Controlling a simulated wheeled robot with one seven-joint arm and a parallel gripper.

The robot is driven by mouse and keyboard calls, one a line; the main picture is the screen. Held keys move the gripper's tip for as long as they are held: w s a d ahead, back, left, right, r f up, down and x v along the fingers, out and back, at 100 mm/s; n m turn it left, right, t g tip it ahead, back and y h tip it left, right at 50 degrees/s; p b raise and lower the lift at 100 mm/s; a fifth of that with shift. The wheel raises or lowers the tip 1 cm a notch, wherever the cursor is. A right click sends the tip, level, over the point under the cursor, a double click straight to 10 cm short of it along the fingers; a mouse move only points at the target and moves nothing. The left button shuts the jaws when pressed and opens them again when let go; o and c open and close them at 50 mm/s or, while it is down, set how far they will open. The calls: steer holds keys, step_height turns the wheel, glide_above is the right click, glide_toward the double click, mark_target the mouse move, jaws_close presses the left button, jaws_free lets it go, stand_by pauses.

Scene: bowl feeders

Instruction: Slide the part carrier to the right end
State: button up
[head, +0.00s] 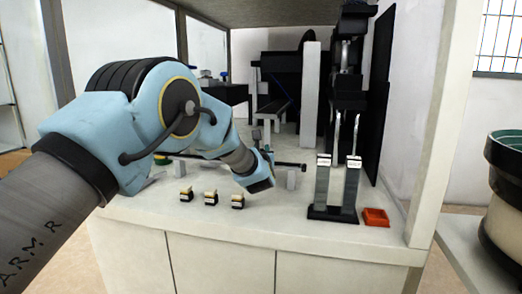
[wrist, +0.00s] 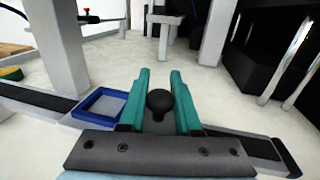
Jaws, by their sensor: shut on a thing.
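My gripper (wrist: 160,88) has its two teal fingers closed around a round black knob (wrist: 160,102), the part carrier's handle. A blue-rimmed square tray (wrist: 84,118) sits just left of the fingers on the dark rail; it looks like part of the carrier, but its join to the knob is hidden by the gripper. The rail (wrist: 235,143) runs on right of the fingers to a black end. In the head view my gripper (head: 268,160) is over the right part of the rail (head: 290,165), with a short bare stretch beyond it. The carrier is hidden there by my arm.
Several small black-and-cream parts (head: 210,198) stand on the white worktop (head: 270,222) in front of the rail. A black stand with two upright channels (head: 332,213) and an orange tray (head: 376,217) are at the right. Grey posts (wrist: 218,35) rise behind the rail.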

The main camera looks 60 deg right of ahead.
jaws_close()
stand_by(0.8)
steer(key=s+d+b, duration=0.2)
steer(key=s, duration=0.6)
steer(key=shift+s+d, duration=0.15)
steer(key=shift+s, duration=0.25)
steer(key=o, duration=0.8)
jaws_free()
steer(key=shift+s, duration=0.1)
steer(key=shift+o, duration=0.2)
